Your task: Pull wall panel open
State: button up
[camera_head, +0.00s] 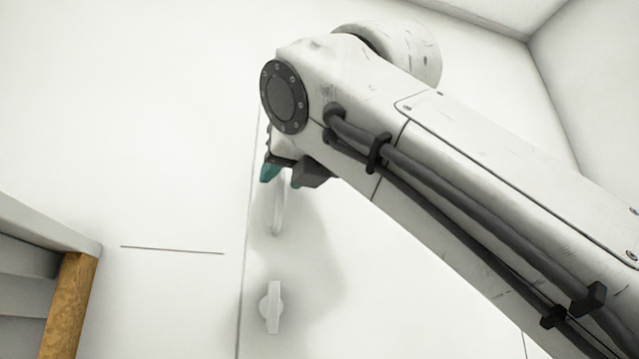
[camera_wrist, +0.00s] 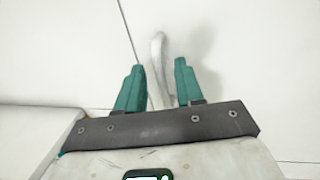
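The white wall panel (camera_head: 390,290) has a vertical seam along its left side. A pale handle (camera_head: 278,215) sticks out near that seam, and its upper part is hidden behind my gripper. My gripper (camera_head: 280,178) is at the handle's upper end. In the wrist view, the curved handle (camera_wrist: 158,62) rises between the two teal fingers of my gripper (camera_wrist: 157,75). The fingers are apart, with a gap visible on the right side; the left finger is close to the handle, and I cannot tell whether it touches. The panel lies flush with the wall.
A white knob or latch (camera_head: 272,307) sits on the panel below the handle. A shelf unit with a wooden post (camera_head: 70,305) stands at the lower left. A thin horizontal line (camera_head: 172,250) marks the wall left of the seam. A side wall closes the right.

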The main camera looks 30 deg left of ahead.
jog(key=shift+w+a, duration=0.2)
jog(key=shift+a, duration=0.05)
jog(key=shift+c, duration=0.5)
grip_shut()
dwell(0.9)
